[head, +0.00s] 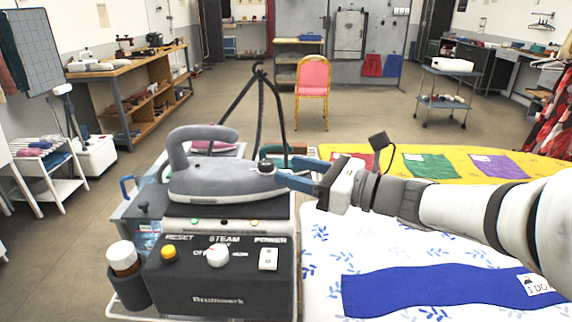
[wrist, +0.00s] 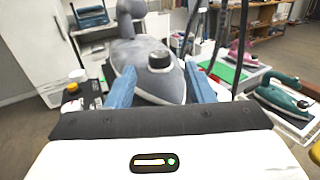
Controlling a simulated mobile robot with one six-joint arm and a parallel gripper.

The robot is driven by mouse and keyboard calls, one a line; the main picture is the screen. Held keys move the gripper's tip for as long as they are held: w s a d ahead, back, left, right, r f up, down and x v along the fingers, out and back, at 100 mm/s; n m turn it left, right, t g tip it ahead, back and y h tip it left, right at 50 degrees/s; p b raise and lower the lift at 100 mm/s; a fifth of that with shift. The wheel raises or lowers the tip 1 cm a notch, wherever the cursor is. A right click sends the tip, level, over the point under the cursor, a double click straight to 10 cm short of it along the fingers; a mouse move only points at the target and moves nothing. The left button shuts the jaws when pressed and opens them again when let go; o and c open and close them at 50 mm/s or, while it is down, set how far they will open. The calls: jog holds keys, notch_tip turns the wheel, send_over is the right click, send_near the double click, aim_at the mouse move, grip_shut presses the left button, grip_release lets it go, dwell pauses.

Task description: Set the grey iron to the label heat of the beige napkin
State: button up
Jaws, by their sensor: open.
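The grey iron (head: 220,180) rests on the dark top of its station, its handle to the left and its tip to the right. A black round dial (head: 266,166) sits on the iron near the tip; it also shows in the wrist view (wrist: 158,61). My gripper (head: 286,173) is open at the iron's tip end, close to the dial. In the wrist view its blue fingers (wrist: 161,80) stand apart on either side of the iron's front, with the dial between and beyond them. The dial's setting is too small to read. I see no beige napkin in either view.
The station's front panel (head: 217,281) has a yellow button, a steam knob and a power switch. A bottle (head: 123,258) stands at its left. A blue cloth (head: 430,290) with a label lies on the white board. Red, green and purple cloths lie on the yellow board (head: 455,155).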

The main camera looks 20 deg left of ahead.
aim_at(273, 165)
jog(key=a, duration=0.4)
jog(key=w+a, duration=0.1)
jog(key=a, duration=0.1)
jog(key=shift+a, duration=0.4)
jog(key=shift+c, duration=0.4)
jog(key=c, duration=0.9)
